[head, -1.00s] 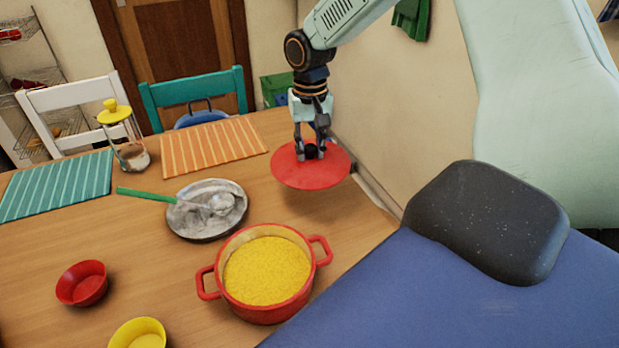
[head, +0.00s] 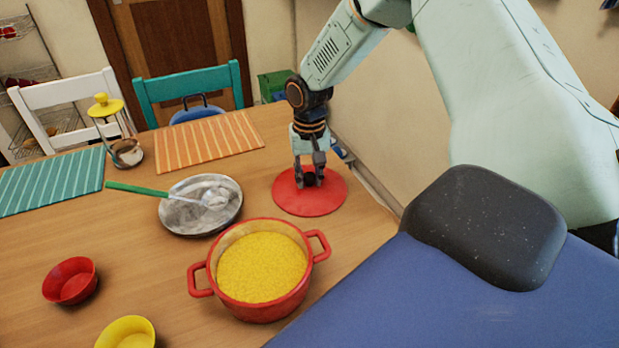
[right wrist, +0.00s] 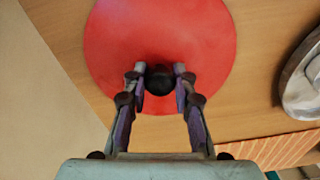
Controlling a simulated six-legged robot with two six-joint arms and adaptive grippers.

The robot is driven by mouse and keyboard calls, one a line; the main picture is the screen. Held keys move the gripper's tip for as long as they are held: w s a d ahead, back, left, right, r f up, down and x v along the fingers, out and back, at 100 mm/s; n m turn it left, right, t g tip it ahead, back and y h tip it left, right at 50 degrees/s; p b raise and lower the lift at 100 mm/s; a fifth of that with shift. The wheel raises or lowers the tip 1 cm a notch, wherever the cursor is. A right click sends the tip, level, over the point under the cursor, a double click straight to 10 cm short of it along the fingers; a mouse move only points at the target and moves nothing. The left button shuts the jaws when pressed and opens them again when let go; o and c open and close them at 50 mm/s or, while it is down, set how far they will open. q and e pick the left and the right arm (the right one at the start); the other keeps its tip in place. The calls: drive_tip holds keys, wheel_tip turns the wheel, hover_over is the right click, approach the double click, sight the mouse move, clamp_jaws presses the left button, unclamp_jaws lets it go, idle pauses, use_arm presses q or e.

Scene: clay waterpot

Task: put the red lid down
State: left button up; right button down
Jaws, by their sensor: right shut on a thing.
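The red lid (head: 327,197) is a flat round disc with a dark knob at its centre. It lies level at the table's right side, behind the red pot, and looks to be on or very close to the wood. My right gripper (head: 309,178) points down from above and is shut on the lid's knob. In the right wrist view the two fingers (right wrist: 159,84) flank the dark knob, with the red lid (right wrist: 160,30) spread around it. My left gripper is not in view.
The open red pot (head: 262,270) holds yellow grains, in front of the lid. A grey plate (head: 175,218) with a green-handled spoon is to the left. An orange striped mat (head: 210,143) lies behind. The wall stands close on the right.

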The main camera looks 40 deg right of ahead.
sight(309, 175)
drive_tip(key=shift+a+r, duration=0.1)
drive_tip(key=shift+a, duration=0.05)
drive_tip(key=c, duration=1.5)
unclamp_jaws()
drive_tip(key=shift+c, duration=0.2)
drive_tip(key=shift+o, duration=1.3)
drive_tip(key=shift+f, duration=0.2)
drive_tip(key=shift+o, duration=0.9)
drive_tip(key=shift+r, duration=0.15)
drive_tip(key=shift+r, duration=0.35)
drive_tip(key=shift+r+p, duration=1.7)
drive_tip(key=shift+r, duration=4.05)
